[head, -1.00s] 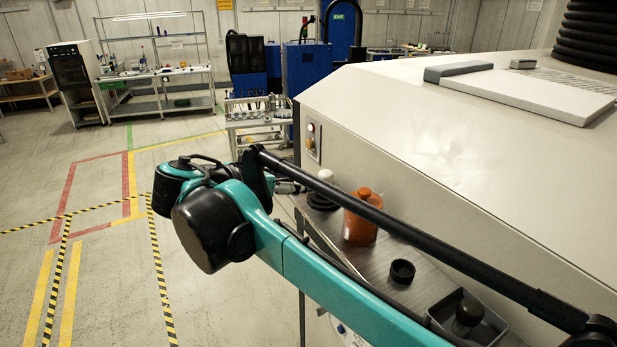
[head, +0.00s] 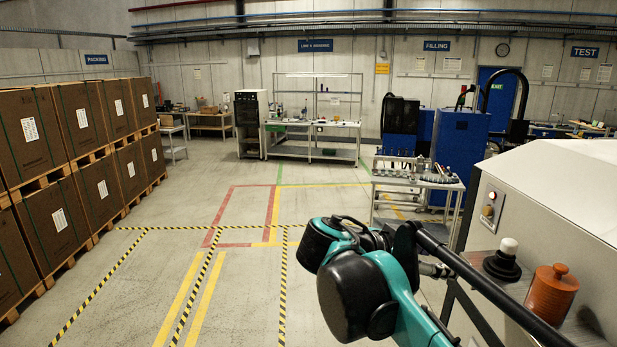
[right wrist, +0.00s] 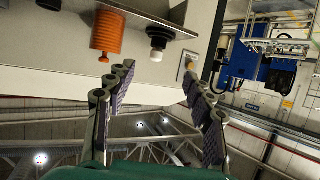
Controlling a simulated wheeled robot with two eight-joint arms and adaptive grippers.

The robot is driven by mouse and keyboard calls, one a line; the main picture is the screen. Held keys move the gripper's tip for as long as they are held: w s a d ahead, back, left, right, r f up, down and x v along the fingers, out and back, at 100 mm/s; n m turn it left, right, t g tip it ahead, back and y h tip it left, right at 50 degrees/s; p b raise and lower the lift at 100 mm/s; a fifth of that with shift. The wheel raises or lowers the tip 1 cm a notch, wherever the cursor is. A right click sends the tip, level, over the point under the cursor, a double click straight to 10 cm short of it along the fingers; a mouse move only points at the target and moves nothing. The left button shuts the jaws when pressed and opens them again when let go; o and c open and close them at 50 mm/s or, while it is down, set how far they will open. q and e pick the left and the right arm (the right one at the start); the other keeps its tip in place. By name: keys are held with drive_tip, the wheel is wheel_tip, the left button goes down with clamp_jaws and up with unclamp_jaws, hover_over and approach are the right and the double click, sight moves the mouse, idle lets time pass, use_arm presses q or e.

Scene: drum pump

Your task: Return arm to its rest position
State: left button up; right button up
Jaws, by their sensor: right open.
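My right arm, teal and black, comes in from the lower right of the head view, its bulky black elbow bent over the floor. My right gripper (right wrist: 156,76) shows in the right wrist view with its two dark fingers spread apart and nothing between them. That view is upside down. An orange ribbed container (head: 552,293) stands on the bench at the lower right of the head view; it also shows in the right wrist view (right wrist: 107,32), apart from the fingers. My left gripper is in neither view.
A black-based part with a white top (head: 503,261) stands beside the orange container. A pale machine housing (head: 560,195) fills the right side. Stacked brown boxes (head: 75,165) line the left. A small cart (head: 416,183) stands beyond the arm. The marked floor between is clear.

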use_arm(q)
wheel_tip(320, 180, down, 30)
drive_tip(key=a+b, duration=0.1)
drive_tip(key=b, duration=2.9)
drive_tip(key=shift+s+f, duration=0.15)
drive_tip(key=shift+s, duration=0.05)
use_arm(e)
drive_tip(key=s+a+f+n+y, duration=0.2)
drive_tip(key=s+f+n+y, duration=0.2)
drive_tip(key=f, duration=1.6)
drive_tip(key=s+a+f+n+t+y, duration=0.1)
drive_tip(key=s+f+n+y, duration=0.3)
drive_tip(key=f, duration=1.6)
drive_tip(key=s+a+f+n+y, duration=0.3)
drive_tip(key=s+f, duration=0.4)
drive_tip(key=f, duration=1.3)
drive_tip(key=shift+a+n+t+y, duration=0.25)
drive_tip(key=shift+n+t+y, duration=0.25)
drive_tip(key=shift+n, duration=0.6)
drive_tip(key=shift+d, duration=0.1)
